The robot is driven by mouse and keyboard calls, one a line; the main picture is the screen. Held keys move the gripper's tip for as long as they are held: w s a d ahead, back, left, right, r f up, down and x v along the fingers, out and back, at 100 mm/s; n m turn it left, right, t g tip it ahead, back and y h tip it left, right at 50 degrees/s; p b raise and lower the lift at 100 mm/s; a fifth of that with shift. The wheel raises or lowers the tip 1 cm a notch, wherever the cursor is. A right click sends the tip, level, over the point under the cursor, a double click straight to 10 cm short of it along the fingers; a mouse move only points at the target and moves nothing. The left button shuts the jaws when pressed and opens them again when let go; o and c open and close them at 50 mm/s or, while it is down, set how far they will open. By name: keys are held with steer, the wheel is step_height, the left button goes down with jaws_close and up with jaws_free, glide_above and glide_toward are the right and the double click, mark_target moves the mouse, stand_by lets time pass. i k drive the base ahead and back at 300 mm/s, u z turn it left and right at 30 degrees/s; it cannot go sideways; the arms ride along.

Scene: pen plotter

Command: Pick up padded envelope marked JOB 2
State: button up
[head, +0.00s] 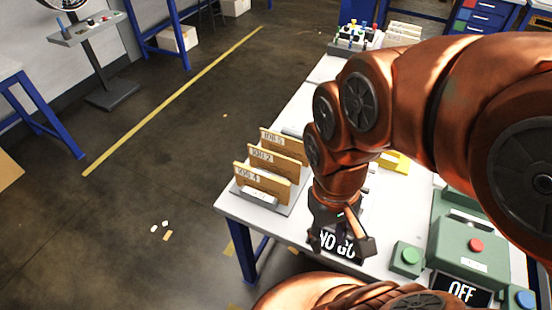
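The padded envelope marked JOB 2 (276,161) is tan with a white label. It stands on edge in a grey rack (287,205) on the white table, as the middle one of three envelopes. The front envelope, whose label looks like JOB 4 (262,184), hides its lower part. The back envelope (285,142) has a label too small to read surely. My gripper (341,243) points down to the right of the rack, over a black NO GO sign (350,249). Its fingers look spread apart with nothing seen between them. It is apart from the envelopes.
A green machine (465,237) with a red button and an OFF display (461,290) stands at the right. A green button box (408,258) is beside it. A yellow object (396,162) lies behind my arm. My arm hides much of the table. Open floor lies left of the table.

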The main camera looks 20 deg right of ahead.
mark_target(291, 169)
steer(key=k, duration=1.2)
steer(key=u, duration=0.7)
steer(key=i, duration=0.9)
steer(key=u, duration=0.25)
